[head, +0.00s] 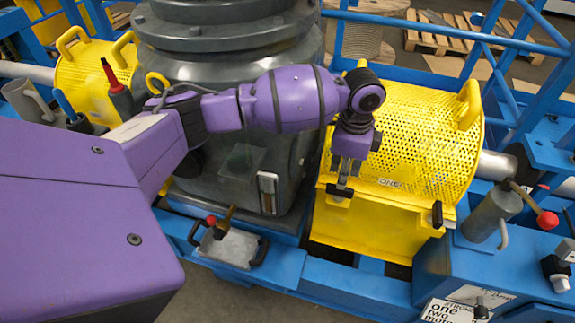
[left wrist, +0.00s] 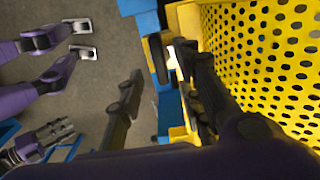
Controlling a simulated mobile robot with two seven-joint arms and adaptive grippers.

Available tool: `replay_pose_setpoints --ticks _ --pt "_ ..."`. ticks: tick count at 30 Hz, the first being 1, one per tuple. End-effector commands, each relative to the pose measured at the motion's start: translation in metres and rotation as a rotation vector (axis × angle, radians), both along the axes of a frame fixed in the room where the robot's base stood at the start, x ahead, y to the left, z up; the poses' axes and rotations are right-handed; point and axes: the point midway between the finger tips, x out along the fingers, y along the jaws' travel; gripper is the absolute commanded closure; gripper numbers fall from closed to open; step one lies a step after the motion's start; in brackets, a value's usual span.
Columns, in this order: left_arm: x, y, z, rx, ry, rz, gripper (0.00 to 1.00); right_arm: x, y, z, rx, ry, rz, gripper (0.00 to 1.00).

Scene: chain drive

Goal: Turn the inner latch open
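My left gripper (head: 343,182) points down at the inner front edge of the right yellow perforated guard (head: 425,135). The dark inner latch (head: 338,192) is at its fingertips and partly hidden by them. In the left wrist view the two dark fingers of my left gripper (left wrist: 157,62) stand apart, with a dark piece, seemingly the latch (left wrist: 160,58), between their tips. I cannot tell if they touch it. The outer latch (head: 437,213) is dark and upright at the guard's right front corner. A gripper of mine, seemingly the right (left wrist: 50,136), shows low at the left wrist view's left.
A grey motor housing (head: 215,110) stands left of the guard, close behind my left arm. Blue frame rails (head: 350,290) run along the front.

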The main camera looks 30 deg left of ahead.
Motion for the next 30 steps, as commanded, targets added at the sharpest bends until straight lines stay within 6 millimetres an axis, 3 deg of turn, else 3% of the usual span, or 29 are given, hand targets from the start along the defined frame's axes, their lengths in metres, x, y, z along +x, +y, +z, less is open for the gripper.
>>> replay_pose_setpoints --ticks 3,9,21,28,30 --pt "-0.001 0.0 -0.024 0.002 0.005 0.002 0.67 0.0 0.0 -0.003 -0.001 0.003 0.002 0.6" --pt "-0.001 0.0 -0.05 0.0 0.002 0.002 0.67 -0.004 0.0 -0.007 -0.001 0.012 0.004 0.6" --pt "0.0 0.0 -0.058 0.0 -0.002 0.002 0.67 -0.011 -0.002 -0.01 -0.005 0.026 0.003 0.6" --pt "0.0 0.0 -0.058 0.0 -0.002 0.001 0.97 -0.014 -0.002 -0.011 -0.005 0.031 0.001 0.6" --pt "0.0 -0.001 -0.058 -0.001 -0.002 0.001 1.0 -0.014 -0.002 -0.011 -0.005 0.031 0.001 0.6"
